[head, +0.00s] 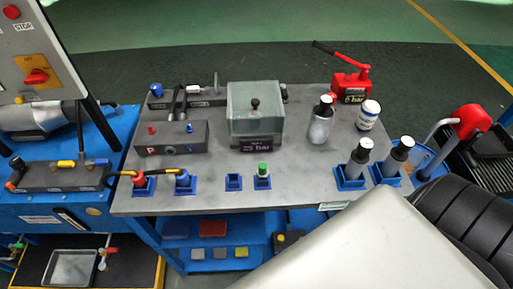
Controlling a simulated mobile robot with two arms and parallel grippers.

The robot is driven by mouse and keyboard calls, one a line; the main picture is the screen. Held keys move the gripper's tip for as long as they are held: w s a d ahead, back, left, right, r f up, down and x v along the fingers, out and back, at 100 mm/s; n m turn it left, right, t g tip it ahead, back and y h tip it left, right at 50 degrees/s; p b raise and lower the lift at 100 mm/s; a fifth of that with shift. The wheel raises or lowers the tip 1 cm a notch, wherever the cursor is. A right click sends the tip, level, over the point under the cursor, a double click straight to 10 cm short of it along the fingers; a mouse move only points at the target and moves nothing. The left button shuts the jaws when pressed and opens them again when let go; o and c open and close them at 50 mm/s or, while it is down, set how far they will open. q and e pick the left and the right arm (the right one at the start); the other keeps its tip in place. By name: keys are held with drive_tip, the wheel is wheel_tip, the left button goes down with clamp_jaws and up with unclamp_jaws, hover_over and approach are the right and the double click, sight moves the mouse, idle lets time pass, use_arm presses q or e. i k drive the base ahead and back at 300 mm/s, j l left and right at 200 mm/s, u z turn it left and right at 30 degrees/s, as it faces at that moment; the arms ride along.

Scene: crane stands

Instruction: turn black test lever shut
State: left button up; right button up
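I cannot tell for certain which part is the black test lever. A grey box (240,104) with a "25 bar" label (257,145) stands on the bench and has a black-knobbed stick (255,104) at its front. Left of it, dark handle-like bars (177,100) rise behind a dark grey block (190,140) with red and blue knobs on top. A red unit (352,88) labelled "6 bar" has a red lever with a black grip (323,47) pointing up to the left. Neither gripper is in view.
The grey bench top (205,200) carries blue holders, a green-capped item (263,170), black-topped bottles (359,157) and a white jar (367,115). A blue cart (45,205) stands at the left. A large pale shape, apparently my arm, covers the lower right.

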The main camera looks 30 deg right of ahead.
sight(284, 94)
drive_tip(key=l+z, duration=0.1)
drive_tip(key=z, duration=1.25)
